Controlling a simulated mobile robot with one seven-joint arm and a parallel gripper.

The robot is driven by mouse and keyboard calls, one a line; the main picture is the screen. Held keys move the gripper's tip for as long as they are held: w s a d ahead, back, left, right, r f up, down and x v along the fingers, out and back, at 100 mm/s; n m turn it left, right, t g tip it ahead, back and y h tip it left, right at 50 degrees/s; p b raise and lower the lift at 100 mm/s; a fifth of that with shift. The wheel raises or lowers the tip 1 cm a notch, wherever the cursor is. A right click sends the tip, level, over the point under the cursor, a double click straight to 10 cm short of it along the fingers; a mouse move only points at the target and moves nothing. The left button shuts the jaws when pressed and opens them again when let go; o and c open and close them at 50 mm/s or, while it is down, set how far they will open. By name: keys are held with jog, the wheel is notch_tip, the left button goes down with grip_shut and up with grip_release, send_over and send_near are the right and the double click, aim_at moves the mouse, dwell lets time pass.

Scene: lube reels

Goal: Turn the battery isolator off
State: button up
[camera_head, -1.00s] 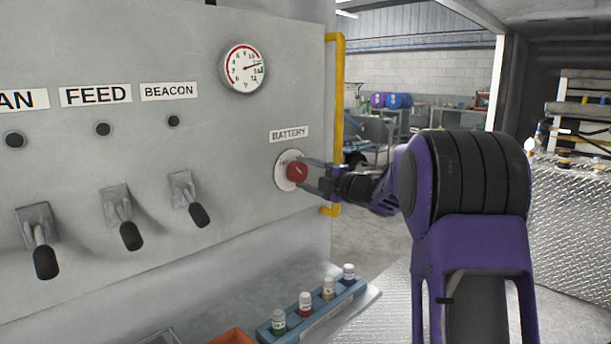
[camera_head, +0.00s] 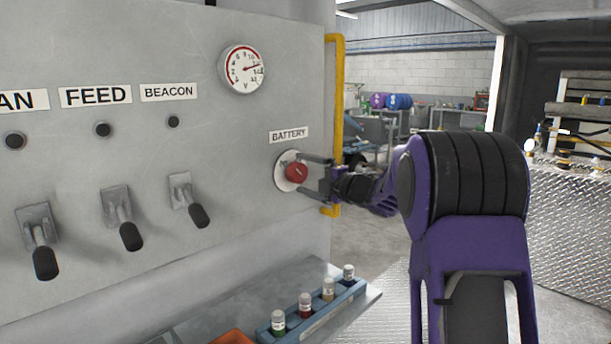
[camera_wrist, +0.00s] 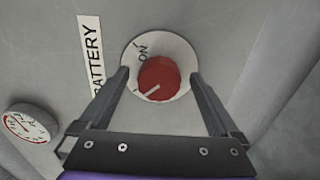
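The battery isolator is a red round knob (camera_head: 296,173) on a white round plate (camera_head: 284,182), under the BATTERY label (camera_head: 289,135) on the grey panel. In the wrist view the red knob (camera_wrist: 158,80) has a pale pointer line slanting toward the lower left, away from the ON mark (camera_wrist: 144,53). The rest of the plate's lettering is hidden or too small to read. My gripper (camera_head: 312,176) is open in front of the panel. Its two fingers in the wrist view (camera_wrist: 158,82) stand on either side of the knob, with gaps between them and it.
Several levers (camera_head: 126,219) stick out of the panel at left, below the FEED and BEACON labels. A gauge (camera_head: 242,69) sits above. A yellow pipe (camera_head: 337,100) runs along the panel's right edge. A blue rack (camera_head: 324,312) of small bottles stands on the shelf below.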

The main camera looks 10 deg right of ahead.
jog(key=shift+s, duration=0.1)
jog(key=v, duration=1.7)
